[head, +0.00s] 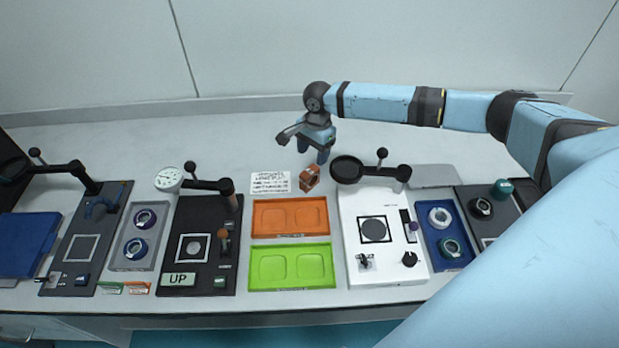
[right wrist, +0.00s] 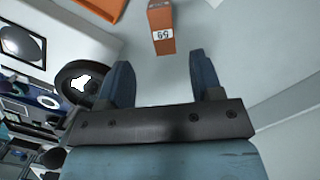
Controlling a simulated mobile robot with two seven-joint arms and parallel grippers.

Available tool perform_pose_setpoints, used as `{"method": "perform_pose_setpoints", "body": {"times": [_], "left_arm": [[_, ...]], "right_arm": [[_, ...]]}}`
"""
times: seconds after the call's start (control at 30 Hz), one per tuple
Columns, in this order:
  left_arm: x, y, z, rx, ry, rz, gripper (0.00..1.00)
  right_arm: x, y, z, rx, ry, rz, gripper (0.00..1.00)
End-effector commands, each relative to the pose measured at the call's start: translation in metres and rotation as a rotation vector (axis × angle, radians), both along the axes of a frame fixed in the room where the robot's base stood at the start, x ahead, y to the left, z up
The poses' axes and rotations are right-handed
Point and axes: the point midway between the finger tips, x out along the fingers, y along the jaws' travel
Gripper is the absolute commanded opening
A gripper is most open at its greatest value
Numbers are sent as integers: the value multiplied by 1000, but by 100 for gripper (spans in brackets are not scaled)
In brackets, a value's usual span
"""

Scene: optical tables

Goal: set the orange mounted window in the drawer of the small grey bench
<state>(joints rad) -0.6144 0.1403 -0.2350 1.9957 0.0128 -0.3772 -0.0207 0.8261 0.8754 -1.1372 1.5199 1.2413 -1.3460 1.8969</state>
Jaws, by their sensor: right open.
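The orange mounted window (head: 309,178) is a small orange block standing on the white table behind the orange tray, beside a printed white sheet. In the right wrist view the orange block (right wrist: 161,30) shows a white number label and lies just beyond the fingertips. My right gripper (head: 313,150) is open and empty, behind the block and apart from it. Its two blue fingers (right wrist: 158,66) are spread in the right wrist view. My left gripper is not in view. I cannot make out the small grey bench or its drawer for certain.
An orange tray (head: 290,235) and a green tray (head: 290,286) lie in front of the block. A black round-headed fixture (head: 347,169) stands close on its right, above a white instrument panel (head: 350,272). A dial gauge (head: 168,179) stands left. The table behind is mostly clear.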

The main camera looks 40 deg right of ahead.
Motion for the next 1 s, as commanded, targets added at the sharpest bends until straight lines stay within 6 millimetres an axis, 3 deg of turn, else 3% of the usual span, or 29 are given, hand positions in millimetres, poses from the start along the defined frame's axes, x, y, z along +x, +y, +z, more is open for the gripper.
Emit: {"method": "perform_pose_setpoints", "body": {"times": [0.23, 0.5, 0.8, 1.0], "left_arm": [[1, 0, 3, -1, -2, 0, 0], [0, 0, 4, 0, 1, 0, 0], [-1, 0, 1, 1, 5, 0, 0], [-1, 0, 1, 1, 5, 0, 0]], "right_arm": [[1, 3, -19, 0, -1, 1, 60], [2, 7, -56, -1, -1, 2, 60], [2, 8, -61, 0, -2, 2, 60], [2, 7, -61, 0, -2, 2, 14]]}}
